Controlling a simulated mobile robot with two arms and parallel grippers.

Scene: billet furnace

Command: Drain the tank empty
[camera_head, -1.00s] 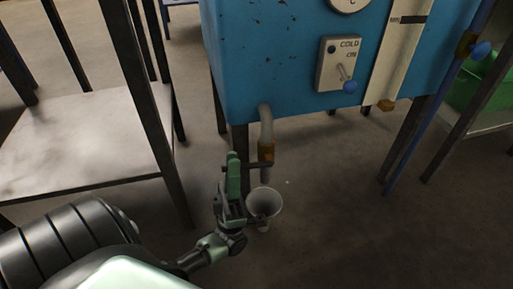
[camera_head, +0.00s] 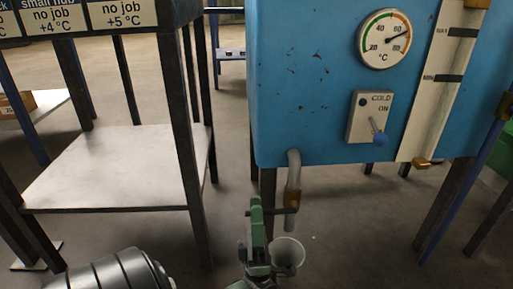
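The blue tank (camera_head: 310,120) stands on dark legs. A grey drain pipe (camera_head: 293,172) bends down from its lower left, with a brass-coloured fitting (camera_head: 292,200) on it. A pale bucket (camera_head: 289,252) sits below the pipe's end. A pale level strip (camera_head: 436,85) with MAX and MIN marks is on the tank's front; I cannot make out a level. My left gripper (camera_head: 284,241) is beside the pipe, its green body upright and its dark fingers apart. The upper finger appears level with the brass fitting; contact is unclear. My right gripper is not in view.
A dark-legged table with a low pale shelf (camera_head: 120,165) stands at left. Bare floor lies between it and the tank.

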